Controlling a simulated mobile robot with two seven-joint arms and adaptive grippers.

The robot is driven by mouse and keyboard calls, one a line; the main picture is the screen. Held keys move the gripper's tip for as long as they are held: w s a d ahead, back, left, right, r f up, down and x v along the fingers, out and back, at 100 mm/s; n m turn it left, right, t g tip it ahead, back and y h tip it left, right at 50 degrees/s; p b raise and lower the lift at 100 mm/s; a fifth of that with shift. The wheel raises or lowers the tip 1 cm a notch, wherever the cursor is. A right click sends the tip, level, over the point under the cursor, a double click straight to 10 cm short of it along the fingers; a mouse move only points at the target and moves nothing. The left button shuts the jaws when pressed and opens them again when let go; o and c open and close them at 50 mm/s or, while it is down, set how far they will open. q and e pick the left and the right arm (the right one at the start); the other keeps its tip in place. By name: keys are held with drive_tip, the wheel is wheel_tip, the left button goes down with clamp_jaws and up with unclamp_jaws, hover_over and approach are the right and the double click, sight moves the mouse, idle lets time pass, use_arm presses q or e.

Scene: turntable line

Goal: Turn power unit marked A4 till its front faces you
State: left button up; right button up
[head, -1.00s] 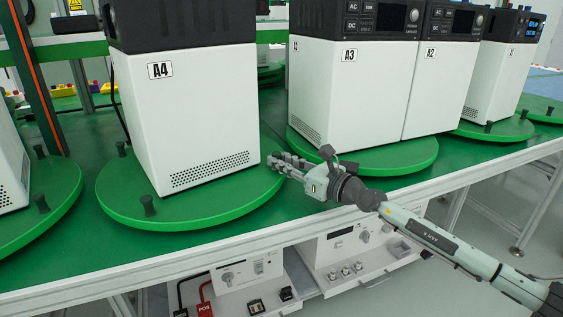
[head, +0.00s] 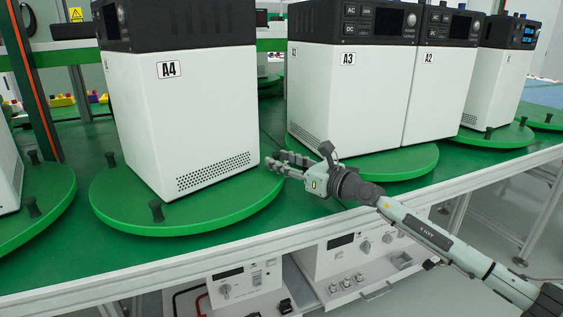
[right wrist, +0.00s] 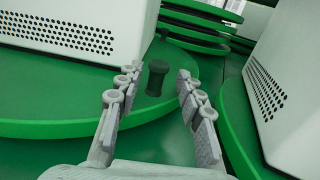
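Power unit A4 (head: 140,110) is a white box with a black top, standing on a green turntable (head: 110,205). The face with the A4 label and a bottom vent is toward me. A panel with a knob shows on the narrow left side, seen edge-on. Black pegs (head: 155,210) stand on the turntable's rim. My right gripper (head: 285,162) is at the turntable's right rim. In the right wrist view, my right gripper (right wrist: 158,74) is open, with a black peg (right wrist: 157,79) between or just beyond its fingertips; contact cannot be told. My left gripper is out of view.
Units A3 (head: 345,100) and A2 (head: 428,85) stand close on the right; A3's turntable (head: 400,165) is near my right gripper. Another turntable (head: 50,215) with pegs is at the left. The table edge (head: 240,238) runs in front, with equipment below.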

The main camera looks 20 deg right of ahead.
drive_tip(key=v, duration=1.2)
drive_tip(key=shift+a, duration=0.1)
